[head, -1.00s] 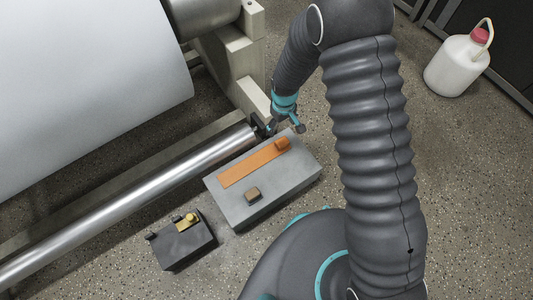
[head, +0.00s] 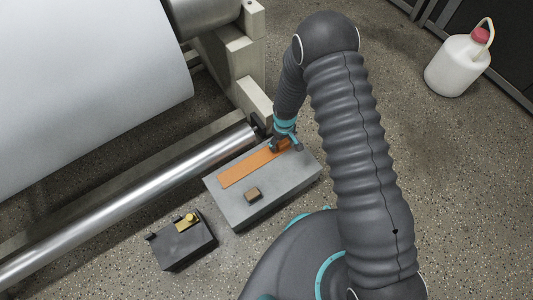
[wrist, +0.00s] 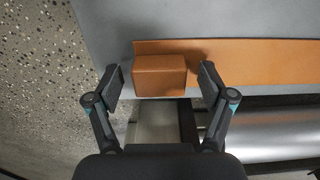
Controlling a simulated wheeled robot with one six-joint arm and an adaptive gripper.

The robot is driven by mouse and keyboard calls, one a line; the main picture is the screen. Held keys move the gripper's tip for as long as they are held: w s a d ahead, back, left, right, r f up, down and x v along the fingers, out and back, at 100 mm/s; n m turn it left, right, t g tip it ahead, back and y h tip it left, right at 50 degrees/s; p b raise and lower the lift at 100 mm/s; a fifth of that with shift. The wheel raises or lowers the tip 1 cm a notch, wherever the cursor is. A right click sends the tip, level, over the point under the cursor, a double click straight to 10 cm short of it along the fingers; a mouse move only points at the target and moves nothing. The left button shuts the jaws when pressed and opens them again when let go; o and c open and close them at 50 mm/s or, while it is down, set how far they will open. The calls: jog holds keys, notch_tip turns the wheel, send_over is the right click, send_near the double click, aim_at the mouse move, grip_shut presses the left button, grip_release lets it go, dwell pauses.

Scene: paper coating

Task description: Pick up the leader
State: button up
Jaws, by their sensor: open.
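The leader is a flat orange strip (head: 245,167) lying on a grey block-shaped stand. A raised orange block (wrist: 160,76) sits at one end of the strip in the wrist view. In the wrist view my gripper (wrist: 160,82) is open, with one finger on each side of the raised block. Gaps show between the fingers and the block, so it is not clasped.
The grey stand (head: 240,209) also carries a small brown block (head: 253,195). A metal roller (head: 130,208) runs beside the stand, below a large white paper roll (head: 90,80). A dark box with a yellow piece (head: 185,243) stands front left. A white jug (head: 458,65) is far right.

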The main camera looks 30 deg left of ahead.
jog(key=c, duration=1.3)
jog(key=shift+r, duration=0.15)
